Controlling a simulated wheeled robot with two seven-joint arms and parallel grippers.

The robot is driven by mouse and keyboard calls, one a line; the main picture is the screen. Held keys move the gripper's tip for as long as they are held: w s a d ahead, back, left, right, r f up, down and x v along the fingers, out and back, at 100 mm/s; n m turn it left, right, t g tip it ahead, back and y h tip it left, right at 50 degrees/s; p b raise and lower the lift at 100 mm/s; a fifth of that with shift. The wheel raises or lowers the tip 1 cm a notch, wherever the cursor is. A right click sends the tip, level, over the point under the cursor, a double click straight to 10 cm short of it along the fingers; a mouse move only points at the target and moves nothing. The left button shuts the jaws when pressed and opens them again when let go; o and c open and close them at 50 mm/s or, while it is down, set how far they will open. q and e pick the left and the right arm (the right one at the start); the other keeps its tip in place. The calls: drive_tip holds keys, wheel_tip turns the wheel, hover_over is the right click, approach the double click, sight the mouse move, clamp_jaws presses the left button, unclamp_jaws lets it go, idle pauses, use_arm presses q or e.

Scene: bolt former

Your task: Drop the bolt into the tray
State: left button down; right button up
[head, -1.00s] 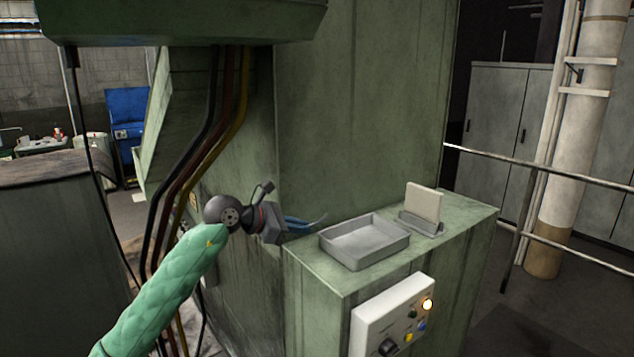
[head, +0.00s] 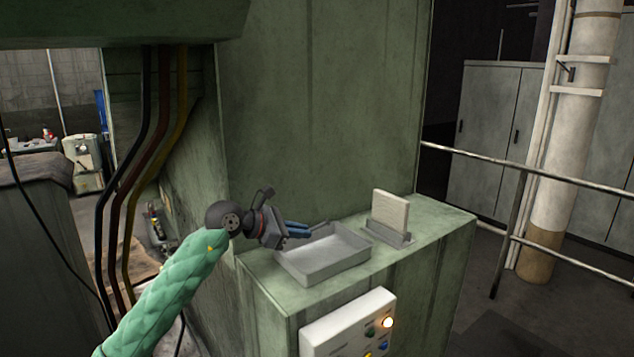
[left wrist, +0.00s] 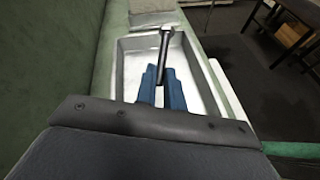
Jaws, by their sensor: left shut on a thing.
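The bolt (left wrist: 164,47) is dark and slim with a wider head, and it sticks out from the fingertips of my left gripper (left wrist: 163,80) in the left wrist view. The blue fingers are shut on it. In the head view my left gripper (head: 308,229) is at the left rear corner of the grey tray (head: 335,268), with its fingertips at the tray's edge. In the left wrist view the bolt appears over the inside of the tray (left wrist: 205,92). The visible tray floor looks empty. My right gripper is not in view.
The tray sits on a green machine ledge (head: 425,243), beside a pale upright plate in a grey holder (head: 388,236). A green machine wall (head: 315,110) rises behind. A control box (head: 350,328) with a lit button is on the front. A railing (head: 560,180) runs at right.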

sight(302, 263)
use_arm(q)
drive_tip(key=f, duration=0.1)
drive_tip(key=d+f, duration=0.1)
drive_tip(key=f, duration=0.1)
drive_tip(key=shift+w+f, duration=0.1)
drive_tip(key=shift+w, duration=0.1)
drive_tip(key=shift+f, duration=0.4)
drive_tip(key=shift+s+a+f, duration=0.1)
drive_tip(key=shift+a+f, duration=0.25)
drive_tip(key=shift+f, duration=0.15)
drive_tip(key=shift+d, duration=0.1)
drive_tip(key=c, duration=1.5)
unclamp_jaws()
drive_tip(key=shift+o, duration=0.3)
